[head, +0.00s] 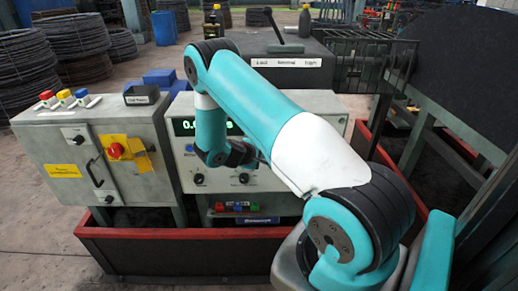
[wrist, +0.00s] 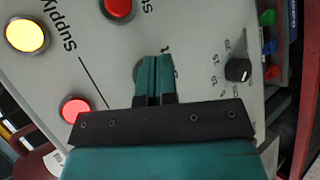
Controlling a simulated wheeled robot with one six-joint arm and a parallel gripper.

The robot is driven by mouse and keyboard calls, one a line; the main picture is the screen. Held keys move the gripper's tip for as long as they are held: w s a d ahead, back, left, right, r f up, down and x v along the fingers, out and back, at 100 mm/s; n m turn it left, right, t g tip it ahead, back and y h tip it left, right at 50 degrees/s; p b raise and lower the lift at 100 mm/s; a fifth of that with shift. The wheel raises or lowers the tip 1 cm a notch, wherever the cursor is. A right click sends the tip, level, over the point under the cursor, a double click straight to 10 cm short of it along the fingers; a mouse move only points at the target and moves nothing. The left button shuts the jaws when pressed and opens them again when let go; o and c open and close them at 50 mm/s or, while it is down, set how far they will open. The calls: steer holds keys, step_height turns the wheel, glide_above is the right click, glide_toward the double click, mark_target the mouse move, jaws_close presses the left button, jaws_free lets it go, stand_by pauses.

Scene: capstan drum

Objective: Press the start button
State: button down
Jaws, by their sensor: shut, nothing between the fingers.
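My gripper (wrist: 153,62) is shut and empty in the wrist view, its two teal fingers together over the pale panel face. A grey round part (wrist: 137,70) shows at the left edge of the fingertips, mostly hidden by them. A label ending in "t" is partly visible beside it; I cannot read the whole word. I cannot tell whether the fingertips touch this part. In the head view the fingers are hidden behind my arm, in front of the control box (head: 270,180) with a green lit display (head: 185,127).
The wrist view shows a lit yellow lamp (wrist: 27,35) by "Supply", a red round part (wrist: 118,8), another red one (wrist: 75,108) and a black knob (wrist: 238,70). A grey cabinet (head: 60,150) with a red rotary switch stands left. A red-rimmed tray (head: 170,234) runs below.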

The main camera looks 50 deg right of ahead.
steer(key=shift+d, duration=0.1)
stand_by(0.5)
steer(key=shift+w+d, duration=0.25)
